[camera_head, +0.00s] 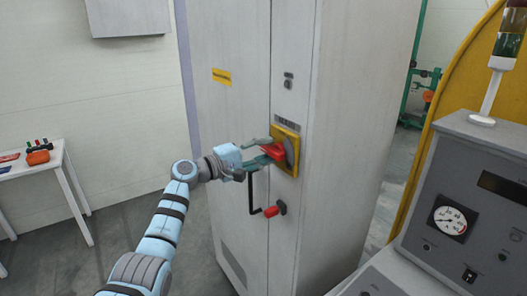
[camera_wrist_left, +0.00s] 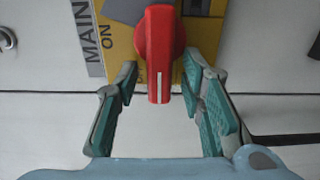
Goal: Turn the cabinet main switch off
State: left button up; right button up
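The cabinet main switch is a red rotary handle (camera_head: 273,150) on a yellow plate (camera_head: 292,165) on the tall grey cabinet (camera_head: 347,110). In the left wrist view the red handle (camera_wrist_left: 160,50) has a white line pointing down the picture; the word ON is on the plate to its left. My left gripper (camera_head: 264,149) is at the handle. In the left wrist view its fingers (camera_wrist_left: 163,80) are spread on either side of the handle's lower end, with visible gaps. The plate's right part is partly hidden by the handle and fingers. My right gripper is not in view.
A grey control console (camera_head: 455,190) with a gauge stands at the right. A white table (camera_head: 52,160) with small items is at the left. Open floor lies between table and cabinet.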

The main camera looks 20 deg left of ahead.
pick_arm(q)
jog(key=shift+s+a, duration=0.2)
jog(key=shift+s, duration=0.05)
jog(key=v, duration=1.1)
jog(key=shift+s, duration=0.1)
